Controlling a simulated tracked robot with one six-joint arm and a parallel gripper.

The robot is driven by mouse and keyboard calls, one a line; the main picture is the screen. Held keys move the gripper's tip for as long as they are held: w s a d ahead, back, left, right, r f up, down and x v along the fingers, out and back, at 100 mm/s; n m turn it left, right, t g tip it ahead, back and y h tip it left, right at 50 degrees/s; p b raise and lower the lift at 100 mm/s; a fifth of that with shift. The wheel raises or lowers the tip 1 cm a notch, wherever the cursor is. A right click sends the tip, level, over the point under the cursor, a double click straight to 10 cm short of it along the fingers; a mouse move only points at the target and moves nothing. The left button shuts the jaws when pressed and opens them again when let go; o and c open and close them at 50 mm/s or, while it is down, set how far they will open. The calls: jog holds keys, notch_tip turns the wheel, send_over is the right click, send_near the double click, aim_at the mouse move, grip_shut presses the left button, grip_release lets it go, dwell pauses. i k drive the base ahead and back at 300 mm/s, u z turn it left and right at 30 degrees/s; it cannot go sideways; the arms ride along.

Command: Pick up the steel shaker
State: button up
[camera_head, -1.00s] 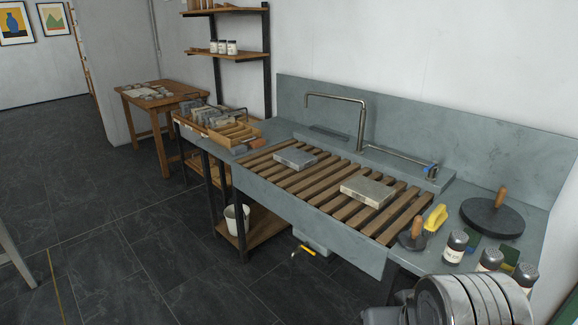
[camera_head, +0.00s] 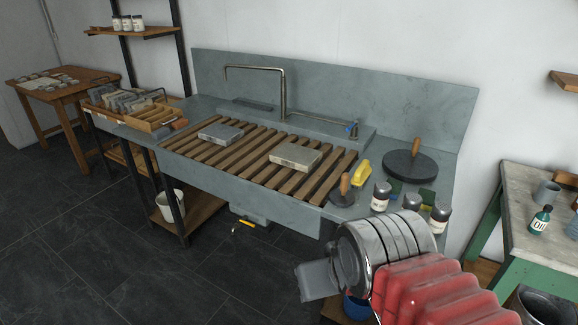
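A black disc with a wooden handle (camera_head: 409,166), a yellow brush-like thing (camera_head: 362,174) and a smaller wooden-handled tool (camera_head: 343,193) crowd the shakers. A wooden slatted rack (camera_head: 240,150) carries two stone slabs. A green-framed table (camera_head: 535,250) stands at right with an oil bottle (camera_head: 541,220).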

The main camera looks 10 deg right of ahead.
aim_at(382, 190)
jog(key=u, duration=0.8)
jog(key=k, duration=0.5)
jog(key=z, duration=1.8)
